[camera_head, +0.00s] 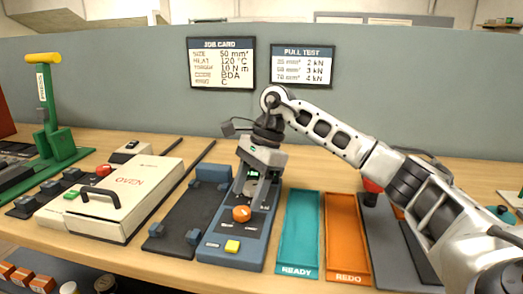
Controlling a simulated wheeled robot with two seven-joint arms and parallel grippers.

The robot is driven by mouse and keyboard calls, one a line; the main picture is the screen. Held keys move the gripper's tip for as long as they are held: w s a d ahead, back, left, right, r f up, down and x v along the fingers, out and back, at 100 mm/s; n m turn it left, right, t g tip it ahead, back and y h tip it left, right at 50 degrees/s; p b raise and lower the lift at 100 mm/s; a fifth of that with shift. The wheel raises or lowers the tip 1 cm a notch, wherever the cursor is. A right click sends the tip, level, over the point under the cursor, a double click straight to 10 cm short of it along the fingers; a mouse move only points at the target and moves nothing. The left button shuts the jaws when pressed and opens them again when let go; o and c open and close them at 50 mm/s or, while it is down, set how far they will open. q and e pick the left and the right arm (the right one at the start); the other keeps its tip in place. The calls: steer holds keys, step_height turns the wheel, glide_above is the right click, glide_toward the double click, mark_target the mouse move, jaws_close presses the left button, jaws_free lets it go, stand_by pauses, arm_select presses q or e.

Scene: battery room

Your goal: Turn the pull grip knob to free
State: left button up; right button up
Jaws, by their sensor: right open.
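My right gripper (256,192) points down over the blue tester, just behind and above the knob. Its jaws are open with nothing seen between them. The gripper hides the rear of the tester. Whether a fingertip touches the knob I cannot tell. My left gripper is not in view.
A teal READY tray (299,235) and an orange REDO tray (347,240) lie right of the tester. A dark plate with blue blocks (180,220) and a white oven (118,200) are left. A green press (52,140) stands far left. Cards hang on the back panel.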

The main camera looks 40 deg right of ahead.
arm_select(q)
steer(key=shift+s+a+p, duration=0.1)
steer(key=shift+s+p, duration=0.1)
steer(key=shift+p, duration=0.25)
arm_select(e)
steer(key=v, duration=1.2)
steer(key=shift+r, duration=0.3)
steer(key=shift+f, duration=0.1)
